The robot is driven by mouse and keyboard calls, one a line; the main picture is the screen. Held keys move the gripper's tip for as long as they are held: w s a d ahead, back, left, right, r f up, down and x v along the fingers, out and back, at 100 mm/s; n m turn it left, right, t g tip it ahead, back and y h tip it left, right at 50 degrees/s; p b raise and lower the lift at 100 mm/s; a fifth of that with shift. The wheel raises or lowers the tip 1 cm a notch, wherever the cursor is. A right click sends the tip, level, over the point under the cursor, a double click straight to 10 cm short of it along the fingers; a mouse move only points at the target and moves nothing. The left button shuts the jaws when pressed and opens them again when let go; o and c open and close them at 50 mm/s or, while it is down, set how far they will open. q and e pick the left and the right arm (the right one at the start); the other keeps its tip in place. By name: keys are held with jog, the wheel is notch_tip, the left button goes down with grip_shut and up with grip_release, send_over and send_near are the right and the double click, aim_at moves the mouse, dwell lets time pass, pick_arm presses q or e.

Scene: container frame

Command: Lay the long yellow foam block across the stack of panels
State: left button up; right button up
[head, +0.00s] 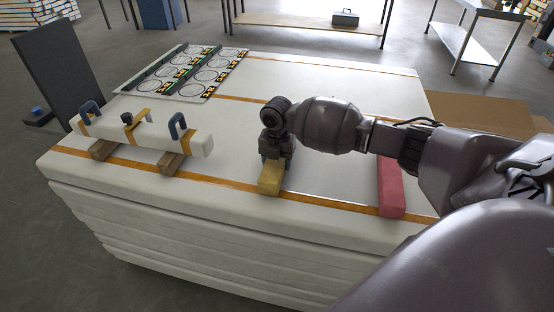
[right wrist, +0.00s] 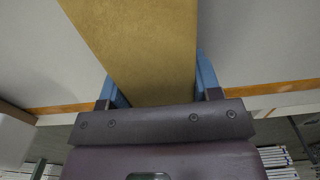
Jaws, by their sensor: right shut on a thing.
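The long yellow foam block (head: 269,180) is at the front middle of the stack of white panels (head: 235,226). Its near end shows by the front orange strap; my wrist and arm hide the rest in the head view. My right gripper (head: 274,160) points down and is shut on the block. In the right wrist view the block (right wrist: 145,45) sits between the two blue fingers of the gripper (right wrist: 160,92). I cannot tell whether the block touches the top panel or hangs just above it. My left gripper is not in view.
A red block (head: 391,187) lies front to back on the stack at right. At left, a white beam (head: 145,135) with blue clamps rests on wooden blocks. A sheet with circles (head: 190,72) lies at the back left. The top between beam and yellow block is clear.

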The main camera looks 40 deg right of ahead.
jog(key=shift+f, duration=0.1)
jog(key=o, duration=1)
notch_tip(320, 180, up, 9)
jog(key=shift+r+p, duration=0.15)
jog(key=shift+p, duration=0.65)
jog(key=shift+r, duration=0.8)
